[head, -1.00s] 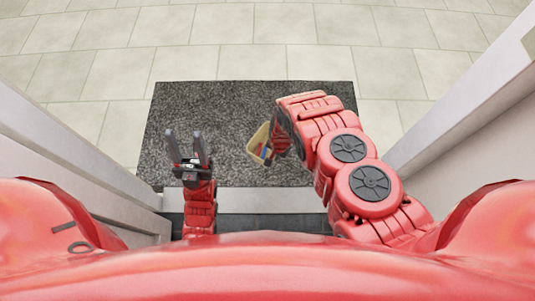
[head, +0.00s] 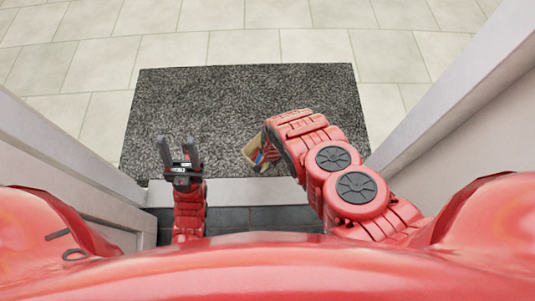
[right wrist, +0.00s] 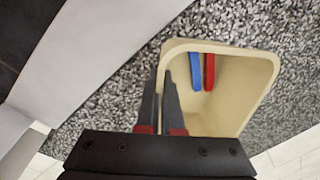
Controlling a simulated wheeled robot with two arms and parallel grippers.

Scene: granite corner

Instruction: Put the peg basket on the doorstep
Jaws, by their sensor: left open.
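The peg basket (head: 252,152) is a cream open box with blue and red pegs inside. In the head view it shows over the near part of the speckled grey slab, partly covered by my right arm. It fills the middle of the right wrist view (right wrist: 232,108), its open top facing the camera. My right gripper (right wrist: 160,78) is closed on the basket's left wall, one finger on each side. Whether the basket touches the slab is unclear. The doorstep seems to be this speckled slab (head: 215,100). My left gripper (head: 178,143) is open and empty over the slab's near left part.
Pale walls or door frames flank the opening at left (head: 75,165) and right (head: 455,120). A light strip (head: 235,192) and dark tiles (head: 265,217) lie on the near side. Pale paving (head: 280,45) lies beyond the slab. The slab's far half is bare.

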